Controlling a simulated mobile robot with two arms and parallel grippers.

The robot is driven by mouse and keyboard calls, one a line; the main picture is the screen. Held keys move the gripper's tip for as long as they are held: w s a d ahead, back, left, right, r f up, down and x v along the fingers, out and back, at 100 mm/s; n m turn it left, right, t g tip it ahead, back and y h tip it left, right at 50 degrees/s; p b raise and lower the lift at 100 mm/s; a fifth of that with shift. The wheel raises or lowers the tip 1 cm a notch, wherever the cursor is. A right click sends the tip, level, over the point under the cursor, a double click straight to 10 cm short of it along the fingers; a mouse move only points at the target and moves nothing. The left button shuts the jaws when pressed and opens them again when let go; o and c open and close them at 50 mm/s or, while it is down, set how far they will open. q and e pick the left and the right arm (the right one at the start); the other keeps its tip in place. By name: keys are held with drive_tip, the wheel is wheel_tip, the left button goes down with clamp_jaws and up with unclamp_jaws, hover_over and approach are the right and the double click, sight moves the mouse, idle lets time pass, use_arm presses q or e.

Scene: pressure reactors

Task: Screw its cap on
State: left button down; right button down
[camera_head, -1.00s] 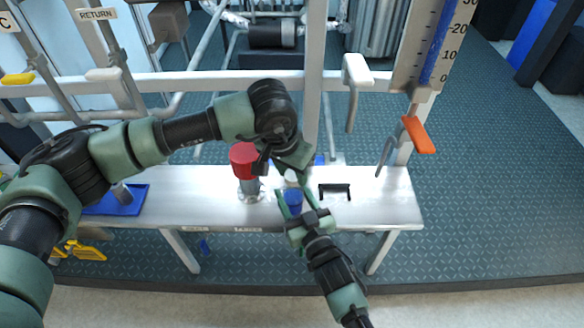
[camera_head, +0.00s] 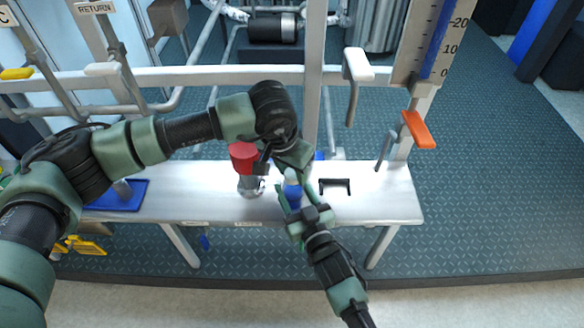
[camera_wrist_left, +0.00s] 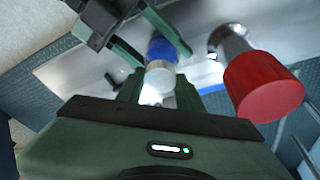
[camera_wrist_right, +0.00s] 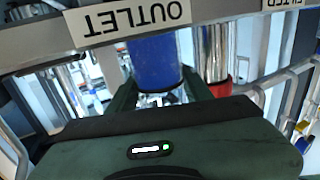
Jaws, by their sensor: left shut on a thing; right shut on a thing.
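A blue bottle (camera_head: 293,193) is held over the bench by my right gripper (camera_head: 292,198), with one finger on each side of it. The bottle fills the space between the fingers in the right wrist view (camera_wrist_right: 155,62). My left gripper (camera_head: 289,170) reaches down from above and is shut on a white cap (camera_wrist_left: 157,86). The cap lines up with the end of the blue bottle in the left wrist view (camera_wrist_left: 162,49) and appears to meet it. I cannot tell whether the threads are engaged. The left fingers partly hide the cap in the head view.
A red-topped metal fitting (camera_head: 243,156) stands on the bench (camera_head: 385,203) close left of the grippers. A black bracket (camera_head: 335,186) is to the right. A blue tray (camera_head: 118,197) lies at the left. An orange lever (camera_head: 418,130) and white post rise behind.

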use_arm(q)
drive_tip(key=shift+f, duration=0.25)
drive_tip(key=m, duration=0.3)
drive_tip(key=shift+g+h, duration=0.3)
drive_tip(key=c, duration=0.9)
unclamp_jaws()
drive_tip(key=shift+r, duration=0.1)
drive_tip(key=shift+r, duration=2.2)
